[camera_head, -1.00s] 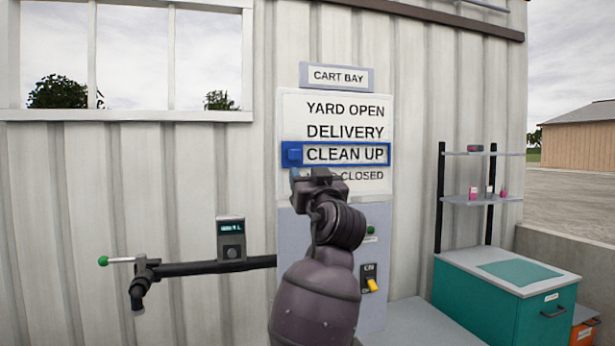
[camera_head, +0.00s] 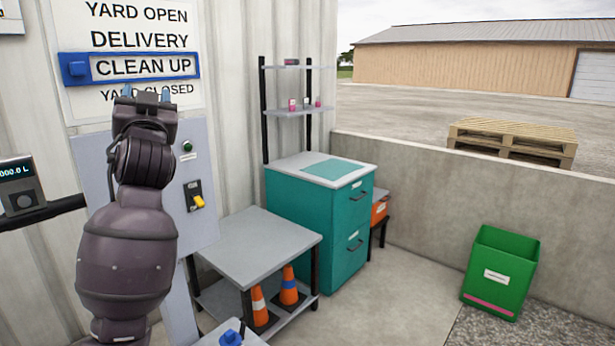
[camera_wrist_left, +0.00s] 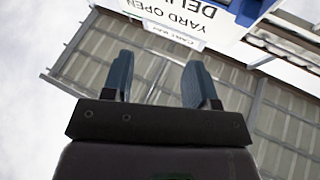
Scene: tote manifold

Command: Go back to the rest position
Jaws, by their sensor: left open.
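The sign board (camera_head: 155,14) lists several lines, and a blue frame (camera_head: 130,79) with a blue knob (camera_head: 76,68) at its left end surrounds "CLEAN UP". My left gripper (camera_head: 144,91) is raised in front of the board, just below the frame, and hides part of the "YARD CLOSED" line. In the left wrist view my left gripper (camera_wrist_left: 160,82) has its two fingers wide apart with nothing between them. Part of the board (camera_wrist_left: 172,20) and the blue frame (camera_wrist_left: 245,10) show beyond the fingers, upside down. My right gripper is not in view.
A grey panel with a yellow switch (camera_head: 198,201) is beside my arm. A grey table (camera_head: 250,245) with cones below, a teal cabinet (camera_head: 310,225) and a shelf rack (camera_head: 296,112) stand to the right. A green bin (camera_head: 500,272) stands by the low wall (camera_head: 430,180).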

